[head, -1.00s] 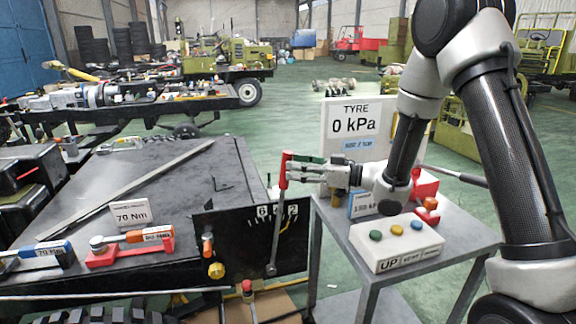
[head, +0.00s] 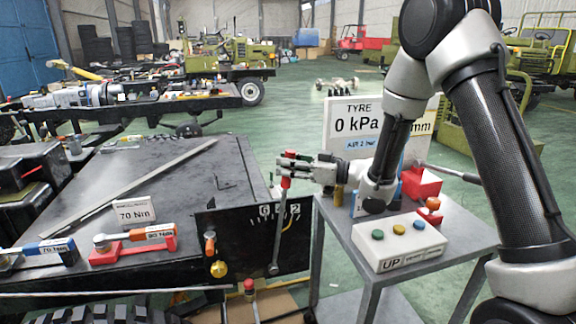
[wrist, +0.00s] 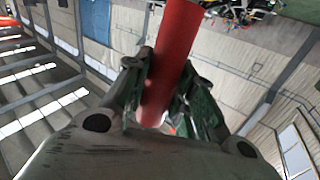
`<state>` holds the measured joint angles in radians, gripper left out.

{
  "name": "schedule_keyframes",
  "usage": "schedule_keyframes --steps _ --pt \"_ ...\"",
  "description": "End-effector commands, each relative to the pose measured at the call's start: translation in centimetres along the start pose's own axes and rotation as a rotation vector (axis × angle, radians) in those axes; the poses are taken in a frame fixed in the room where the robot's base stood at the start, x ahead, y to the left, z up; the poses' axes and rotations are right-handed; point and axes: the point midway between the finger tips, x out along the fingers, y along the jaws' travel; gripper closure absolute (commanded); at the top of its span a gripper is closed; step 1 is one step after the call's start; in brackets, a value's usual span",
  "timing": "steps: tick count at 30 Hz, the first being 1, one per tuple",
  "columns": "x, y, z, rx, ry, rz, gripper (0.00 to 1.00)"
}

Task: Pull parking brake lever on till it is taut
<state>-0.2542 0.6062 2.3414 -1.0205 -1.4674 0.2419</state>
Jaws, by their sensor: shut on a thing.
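The parking brake lever (head: 280,225) is a thin grey rod with a red grip. It rises from a pivot low on the black panel and leans slightly right of upright, in front of a numbered scale (head: 280,211). My gripper (head: 288,163) is shut around the red grip near its top; red shows above and below the fingers. In the wrist view the red grip (wrist: 168,62) runs between the two green-padded fingers, which press close on both sides. Part of the grip is hidden by the fingers.
The black chassis deck (head: 150,185) lies left, with torque wrenches (head: 135,243) and a 70 Nm sign (head: 134,209). A grey cart (head: 445,240) at right bears a button box (head: 398,244), a red box (head: 421,183) and a tyre-pressure board (head: 345,110). Green floor is open behind.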

Motion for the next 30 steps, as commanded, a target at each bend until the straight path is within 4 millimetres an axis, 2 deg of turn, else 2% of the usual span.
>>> schedule_keyframes --steps 6,9,17,18,21,30 --pt "2.6 -1.8 -0.2 -0.043 -0.063 0.000 1.00" --pt "3.3 -2.3 -0.2 -0.056 -0.084 0.004 1.00" --pt "3.4 -2.2 -0.1 -0.057 -0.087 0.007 1.00" --pt "3.4 -2.2 -0.1 -0.057 -0.087 0.007 0.71" --pt "3.3 -2.2 -0.1 -0.057 -0.087 0.007 0.53" --pt "3.3 -2.2 -0.2 -0.057 -0.086 0.007 0.52"
